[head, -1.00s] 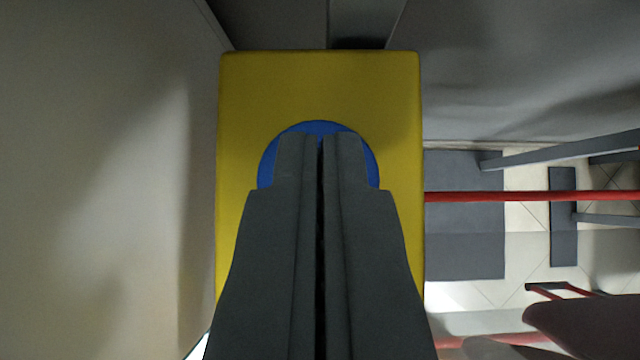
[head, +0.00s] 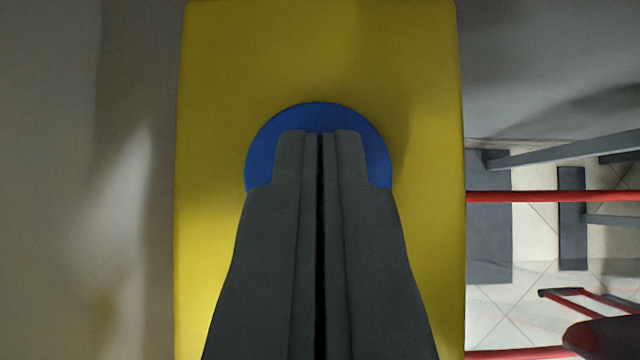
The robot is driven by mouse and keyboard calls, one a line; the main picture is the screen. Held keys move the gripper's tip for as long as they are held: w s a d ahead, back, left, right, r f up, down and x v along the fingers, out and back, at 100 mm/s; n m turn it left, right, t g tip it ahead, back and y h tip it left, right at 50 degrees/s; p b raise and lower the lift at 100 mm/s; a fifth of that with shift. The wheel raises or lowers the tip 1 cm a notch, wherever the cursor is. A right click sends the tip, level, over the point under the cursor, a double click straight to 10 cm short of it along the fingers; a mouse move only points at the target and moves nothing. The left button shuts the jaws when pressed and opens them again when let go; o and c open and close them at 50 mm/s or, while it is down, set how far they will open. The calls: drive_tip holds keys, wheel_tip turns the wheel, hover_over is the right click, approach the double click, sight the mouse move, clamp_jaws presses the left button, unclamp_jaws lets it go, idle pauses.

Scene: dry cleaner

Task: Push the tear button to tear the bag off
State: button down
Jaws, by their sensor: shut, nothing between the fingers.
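The tear button (head: 318,115) is a round blue disc on the face of a yellow box (head: 320,55). My gripper (head: 320,135) is shut and empty, with its dark grey fingers side by side. The fingertips lie in front of the button, over its middle, and hide its lower part. I cannot tell whether the tips touch the button. No bag can be made out.
A pale panel (head: 85,180) stands left of the yellow box. A grey surface (head: 560,65) is at upper right. Red bars (head: 550,197) and grey beams (head: 560,150) cross the right side, above a tiled floor (head: 535,240).

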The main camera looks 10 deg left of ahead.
drive_tip(key=shift+f, duration=0.35)
drive_tip(key=r, duration=0.5)
drive_tip(key=shift+s+r, duration=0.1)
drive_tip(key=shift+s, duration=0.1)
drive_tip(key=v, duration=0.9)
drive_tip(key=shift+r, duration=0.1)
